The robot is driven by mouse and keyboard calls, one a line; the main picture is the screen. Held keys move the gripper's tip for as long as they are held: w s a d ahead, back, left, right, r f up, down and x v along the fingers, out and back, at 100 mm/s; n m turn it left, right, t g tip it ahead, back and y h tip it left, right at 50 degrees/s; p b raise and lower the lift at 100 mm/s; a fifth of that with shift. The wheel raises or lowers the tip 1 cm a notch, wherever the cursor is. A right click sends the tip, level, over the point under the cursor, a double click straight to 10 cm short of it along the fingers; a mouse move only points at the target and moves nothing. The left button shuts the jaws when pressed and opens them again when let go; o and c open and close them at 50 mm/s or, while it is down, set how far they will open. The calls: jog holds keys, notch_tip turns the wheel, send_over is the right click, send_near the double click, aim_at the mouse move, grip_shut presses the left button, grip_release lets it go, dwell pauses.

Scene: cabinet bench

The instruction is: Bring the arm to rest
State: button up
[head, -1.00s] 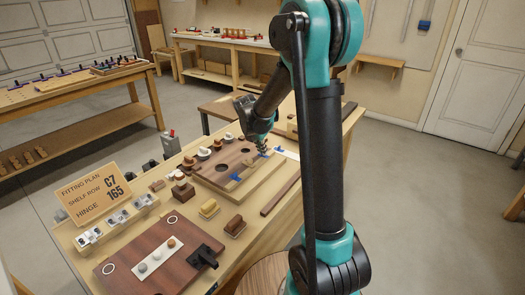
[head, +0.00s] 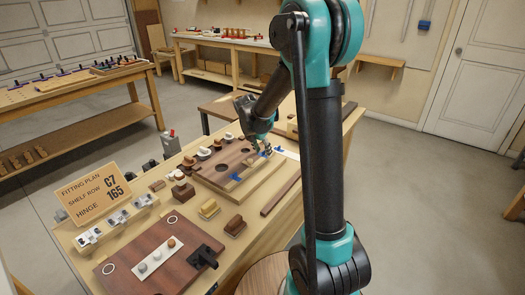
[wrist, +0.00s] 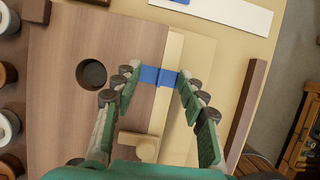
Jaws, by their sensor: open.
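My gripper (wrist: 157,95) is open and empty in the wrist view, its two green-and-dark fingers spread apart. A blue piece (wrist: 158,77) shows between and just beyond the fingertips, at the edge of a brown wooden panel (wrist: 60,110). The gripper does not hold it; the exact gap above it is hard to tell. In the head view my gripper (head: 262,150) is over the right side of the panel (head: 210,172), small and partly hidden by its own wrist. Another blue piece (head: 235,177) lies on the panel's near edge.
A card (head: 95,188) stands at the bench's left. A dark red-brown board (head: 150,262) with a pale strip lies in front. Small blocks (head: 209,209) stand between board and panel. A dark strip (head: 280,193) lies right of the panel. Other benches (head: 75,115) stand behind.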

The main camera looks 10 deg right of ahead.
dwell(0.3)
jog(key=shift+r, duration=3.75)
jog(key=s+d+f+m+y, duration=0.1)
jog(key=s+f+m, duration=0.2)
jog(key=s+m, duration=0.6)
jog(key=s+d+f+m+y, duration=0.1)
jog(key=s+f+m, duration=0.3)
jog(key=s+m, duration=0.5)
jog(key=s+d+f+m+y, duration=0.1)
jog(key=s+d+f+m, duration=0.1)
jog(key=s+m, duration=0.7)
jog(key=shift+s+d+f+t, duration=0.2)
jog(key=shift+s+f+t, duration=0.35)
jog(key=shift+s, duration=0.8)
jog(key=shift+f, duration=0.1)
